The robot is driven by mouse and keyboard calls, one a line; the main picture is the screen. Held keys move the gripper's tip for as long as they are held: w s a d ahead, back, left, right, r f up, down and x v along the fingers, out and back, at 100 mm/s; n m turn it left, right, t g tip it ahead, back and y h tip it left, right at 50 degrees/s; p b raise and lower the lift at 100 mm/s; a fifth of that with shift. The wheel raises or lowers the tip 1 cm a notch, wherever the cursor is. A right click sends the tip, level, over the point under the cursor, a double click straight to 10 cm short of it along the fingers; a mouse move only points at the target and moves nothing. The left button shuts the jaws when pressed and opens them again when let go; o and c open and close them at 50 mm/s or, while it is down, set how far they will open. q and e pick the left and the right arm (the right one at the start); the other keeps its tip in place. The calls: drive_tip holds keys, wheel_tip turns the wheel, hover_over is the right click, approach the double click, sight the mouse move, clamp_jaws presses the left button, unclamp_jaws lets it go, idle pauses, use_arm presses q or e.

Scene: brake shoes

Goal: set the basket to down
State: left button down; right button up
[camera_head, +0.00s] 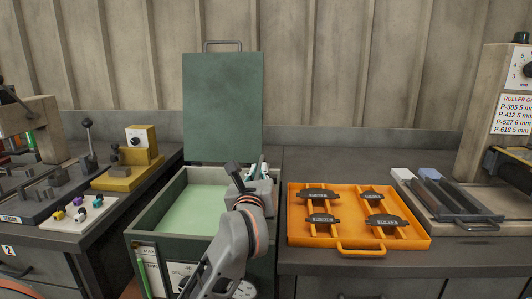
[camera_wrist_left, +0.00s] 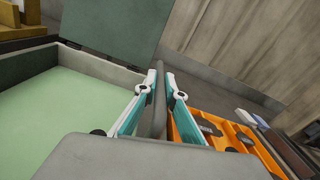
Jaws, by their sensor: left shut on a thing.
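An open dark green tank (camera_head: 155,216) with pale green liquid (camera_head: 195,208) stands left of centre in the head view, its lid (camera_head: 222,105) raised upright. The liquid (camera_wrist_left: 50,125) also shows at the left of the wrist view. I cannot make out a basket in it. My left gripper (camera_head: 260,172) is at the tank's right side. In the wrist view the left gripper (camera_wrist_left: 159,95) has its teal and white fingers shut on a grey upright lever-like bar (camera_wrist_left: 158,108). My arm hides the bar's lower end and part of the tank's right wall. My right gripper is not in view.
An orange tray (camera_head: 345,232) with several dark brake shoes sits close to the right of the tank. Further right is a grey tray (camera_head: 450,195) with long dark parts. Left are a yellow fixture (camera_head: 130,172) and a board of small coloured parts (camera_head: 82,212).

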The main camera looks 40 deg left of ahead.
use_arm(q)
wheel_tip(320, 180, down, 3)
drive_tip(key=shift+r, duration=0.15)
drive_tip(key=c, duration=2.1)
unclamp_jaws()
drive_tip(key=shift+c, duration=0.2)
drive_tip(key=shift+r, duration=0.15)
drive_tip(key=v, duration=0.7)
drive_tip(key=shift+s+d, duration=0.15)
drive_tip(key=shift+s, duration=0.05)
